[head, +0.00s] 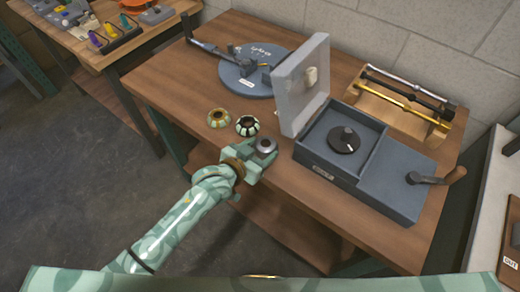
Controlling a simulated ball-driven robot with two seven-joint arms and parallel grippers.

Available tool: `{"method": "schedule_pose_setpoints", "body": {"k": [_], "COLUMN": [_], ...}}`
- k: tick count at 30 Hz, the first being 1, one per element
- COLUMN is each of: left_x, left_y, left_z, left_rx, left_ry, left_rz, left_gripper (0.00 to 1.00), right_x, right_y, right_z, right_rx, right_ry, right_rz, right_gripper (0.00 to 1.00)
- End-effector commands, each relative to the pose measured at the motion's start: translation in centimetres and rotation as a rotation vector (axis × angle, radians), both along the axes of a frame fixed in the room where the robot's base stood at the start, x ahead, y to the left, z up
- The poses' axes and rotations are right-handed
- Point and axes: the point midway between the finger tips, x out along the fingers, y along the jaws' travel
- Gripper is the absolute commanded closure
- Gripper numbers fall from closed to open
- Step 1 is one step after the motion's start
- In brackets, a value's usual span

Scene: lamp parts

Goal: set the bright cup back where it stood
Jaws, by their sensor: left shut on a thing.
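A bright silver cup (265,145) with a dark opening is in the jaws of my left gripper (262,158), upright, at the near left part of the wooden table. I cannot tell whether its base touches the table. The jaws hide its lower part. Two other small cups are just behind it to the left: a cream and green striped one (218,118) and a dark and pale striped one (247,126). My right gripper does not show.
A grey box (330,172) with its lid (302,85) raised and a side crank stands right of the cup. A round blue-grey base (250,82) with an arm lies behind. A wooden rack (400,107) holds rods. Some bare tabletop (180,88) shows at left.

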Motion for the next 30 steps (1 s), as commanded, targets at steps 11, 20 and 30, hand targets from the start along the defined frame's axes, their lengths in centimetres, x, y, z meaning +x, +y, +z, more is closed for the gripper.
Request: {"method": "schedule_pose_setpoints", "body": {"k": [11, 20, 30], "left_x": [0.0, -1.2, -7.0], "left_y": [0.0, 0.9, 5.1], "left_z": [-0.2, 0.8, 3.9], "left_rx": [0.0, 0.001, 0.001], "left_ry": [0.0, 0.001, 0.0], "left_rz": [0.0, 0.001, -0.001], "left_gripper": [0.18, 0.18, 0.18], "right_x": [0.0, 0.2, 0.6], "right_y": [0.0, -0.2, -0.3], "right_z": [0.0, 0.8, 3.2], "right_rx": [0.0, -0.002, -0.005], "right_ry": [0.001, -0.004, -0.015], "right_rz": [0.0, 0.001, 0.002], "right_gripper": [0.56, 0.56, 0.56]}}
